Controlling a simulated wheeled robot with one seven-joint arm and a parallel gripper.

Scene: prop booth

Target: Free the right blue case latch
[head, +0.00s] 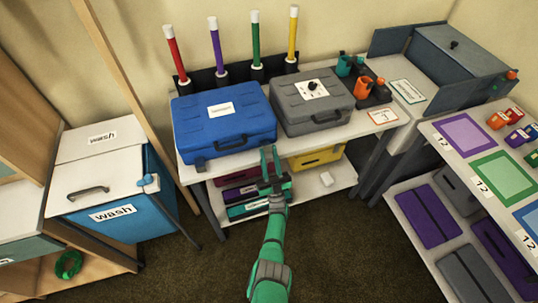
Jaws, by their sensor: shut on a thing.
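The blue case (224,118) lies closed on the white table top, with a pale label on its lid and a dark handle on its front. Its left latch (200,164) is a small dark piece on the front. My green arm reaches up from the bottom. My gripper (268,155) is at the right end of the case's front, shut on the right latch. The fingers hide that latch, so its position cannot be seen.
A grey case (311,101) stands close on the right. Coloured wands (216,45) stand in a dark rack behind. A lower shelf (311,184) holds more cases. Orange and teal cups (363,86) are at the table's right. A blue wash bin (120,216) is at left.

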